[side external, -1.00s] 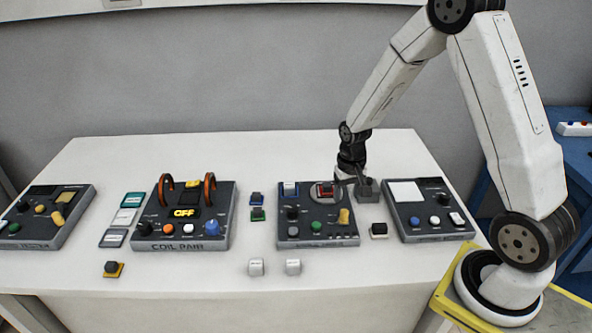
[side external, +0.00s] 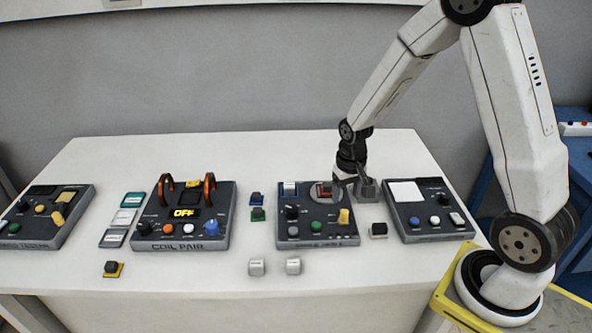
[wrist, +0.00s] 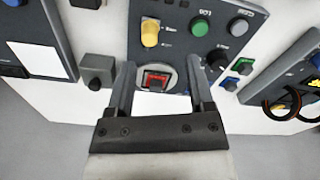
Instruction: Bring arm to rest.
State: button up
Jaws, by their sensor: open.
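My gripper (side external: 350,184) is low over the back right part of a dark control panel (side external: 318,229). It is open, and it also shows in the wrist view (wrist: 160,82). The red block is partly visible beside the gripper in the side view (side external: 324,189). A grey block (wrist: 97,71) lies just outside one finger.
The coil panel (side external: 185,231) with two orange coils and an "OFF" display stands left of centre. Another panel (side external: 429,223) is at right, and one (side external: 42,231) is far left. Small blocks and coloured tiles lie between panels. The table's front strip (side external: 200,275) is mostly clear.

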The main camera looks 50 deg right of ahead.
jog(key=s+a+r+n+t, duration=0.2)
jog(key=s+a+r+n, duration=0.3)
jog(key=s+a+r, duration=0.2)
jog(key=shift+s+a, duration=0.45)
jog(key=shift+a, duration=0.7)
